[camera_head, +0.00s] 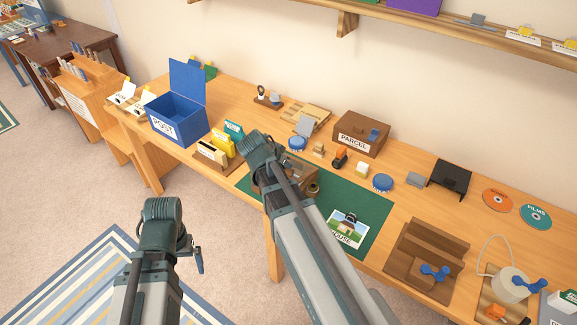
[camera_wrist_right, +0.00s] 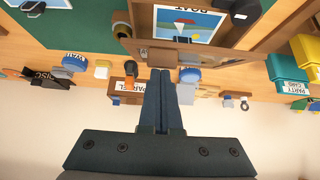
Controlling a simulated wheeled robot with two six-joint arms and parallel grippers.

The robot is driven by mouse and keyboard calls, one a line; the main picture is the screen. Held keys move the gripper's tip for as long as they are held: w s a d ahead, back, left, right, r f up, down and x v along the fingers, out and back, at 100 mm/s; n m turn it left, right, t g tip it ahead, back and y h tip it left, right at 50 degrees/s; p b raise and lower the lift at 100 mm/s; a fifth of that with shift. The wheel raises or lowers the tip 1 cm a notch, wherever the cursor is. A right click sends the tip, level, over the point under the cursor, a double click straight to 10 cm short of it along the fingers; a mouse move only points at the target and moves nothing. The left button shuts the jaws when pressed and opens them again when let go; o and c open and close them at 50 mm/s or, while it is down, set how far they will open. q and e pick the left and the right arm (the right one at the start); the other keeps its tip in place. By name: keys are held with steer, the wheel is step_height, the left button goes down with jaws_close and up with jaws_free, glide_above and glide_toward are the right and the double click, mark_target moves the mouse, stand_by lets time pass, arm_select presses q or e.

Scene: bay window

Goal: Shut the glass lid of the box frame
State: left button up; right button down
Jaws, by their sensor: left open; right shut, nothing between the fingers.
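The box frame (camera_head: 301,178) is a brown wooden frame on the green mat (camera_head: 372,208), partly hidden behind my right arm in the head view. In the right wrist view its wooden rim (camera_wrist_right: 222,50) surrounds a boat picture (camera_wrist_right: 188,22). The glass lid is not clearly visible, and its angle cannot be told. My right gripper (camera_head: 262,148) is over the frame's back left side; in the wrist view its fingers (camera_wrist_right: 163,74) are shut and empty, pointing toward the rim. My left gripper (camera_head: 192,250) is open and empty, in front of the bench, away from the frame.
A house picture (camera_head: 346,228) lies on the mat, right of the frame. A blue post box (camera_head: 178,118) and card holder (camera_head: 211,154) stand left. A parcel box (camera_head: 361,135), blue-topped tins (camera_head: 382,183) and small items lie behind.

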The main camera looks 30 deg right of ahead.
steer(key=shift+t+h, duration=0.5)
steer(key=shift+h, duration=0.2)
steer(key=a+f+b, duration=0.1)
steer(key=f+b, duration=0.1)
steer(key=s+a+f+b, duration=0.1)
steer(key=f+b, duration=0.1)
steer(key=b, duration=0.1)
steer(key=a+f+b, duration=0.1)
steer(key=f+b, duration=0.1)
steer(key=shift+s+f+b, duration=0.1)
steer(key=shift+s+b, duration=0.2)
steer(key=shift+b, duration=0.1)
arm_select(q)
step_height(320, 180, down, 8)
steer(key=shift+a+f, duration=0.15)
steer(key=shift+f, duration=0.1)
steer(key=shift+r, duration=0.15)
arm_select(e)
steer(key=shift+r, duration=0.2)
